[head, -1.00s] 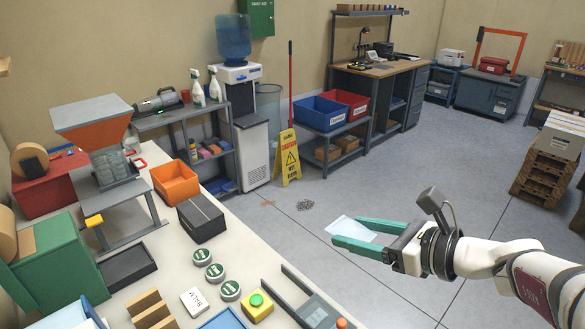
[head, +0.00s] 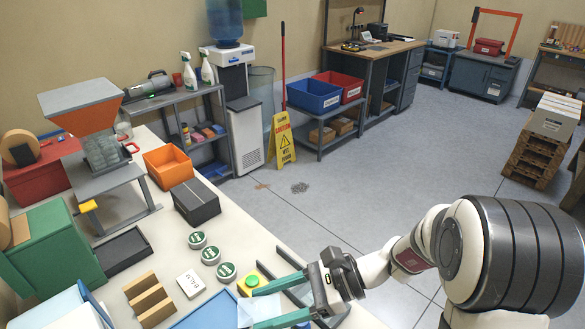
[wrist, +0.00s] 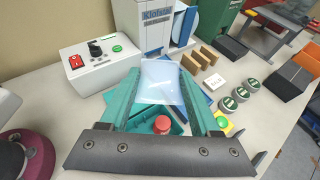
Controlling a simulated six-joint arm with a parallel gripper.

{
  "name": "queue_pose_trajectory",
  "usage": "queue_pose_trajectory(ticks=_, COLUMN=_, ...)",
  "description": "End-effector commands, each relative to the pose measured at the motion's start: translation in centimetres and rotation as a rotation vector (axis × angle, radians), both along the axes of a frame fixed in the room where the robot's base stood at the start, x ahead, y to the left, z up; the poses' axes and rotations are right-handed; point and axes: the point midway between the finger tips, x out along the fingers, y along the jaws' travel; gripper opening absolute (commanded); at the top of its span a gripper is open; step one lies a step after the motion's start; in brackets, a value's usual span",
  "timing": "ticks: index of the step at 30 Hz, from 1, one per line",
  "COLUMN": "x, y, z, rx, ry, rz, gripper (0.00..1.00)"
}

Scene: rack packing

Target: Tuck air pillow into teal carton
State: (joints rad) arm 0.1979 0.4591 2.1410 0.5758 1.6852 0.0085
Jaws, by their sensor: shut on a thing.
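The air pillow (head: 257,309), a pale translucent pouch, is held between the teal fingers of my gripper (head: 252,307) at the lower middle of the head view. In the wrist view the pillow (wrist: 161,82) spans the gap between my finger ends (wrist: 161,72). My gripper is shut on it. An open teal box (wrist: 180,128), apparently the carton, shows below and nearer than the pillow in the wrist view, with a red round-topped thing (wrist: 162,125) in it. My fingers hide its sides. I cannot make out the carton in the head view.
A blue tray (head: 203,318), a brown slotted block (head: 149,299), a white card (head: 191,283), round tins (head: 211,255) and a yellow block with a green button (head: 250,282) stand nearby. A button box (wrist: 100,65) stands left in the wrist view.

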Motion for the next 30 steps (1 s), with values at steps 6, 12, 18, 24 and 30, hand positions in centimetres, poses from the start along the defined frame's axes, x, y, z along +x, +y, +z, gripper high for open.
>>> queue_pose_trajectory(ticks=6, x=-6.1, y=0.3, z=-5.6, rx=0.002, ry=0.001, rz=0.73, gripper=0.13)
queue_pose_trajectory(ticks=12, x=-10.0, y=-1.9, z=-8.7, rx=0.002, ry=0.0, rz=1.417, gripper=0.13)
queue_pose_trajectory(ticks=18, x=-11.4, y=-5.1, z=-10.3, rx=0.006, ry=0.001, rz=2.176, gripper=0.13)
queue_pose_trajectory(ticks=24, x=-9.4, y=-6.6, z=-10.4, rx=0.011, ry=0.004, rz=2.926, gripper=0.13)
queue_pose_trajectory(ticks=30, x=-6.1, y=-3.8, z=-10.2, rx=-0.01, ry=-0.005, rz=-2.722, gripper=0.13)
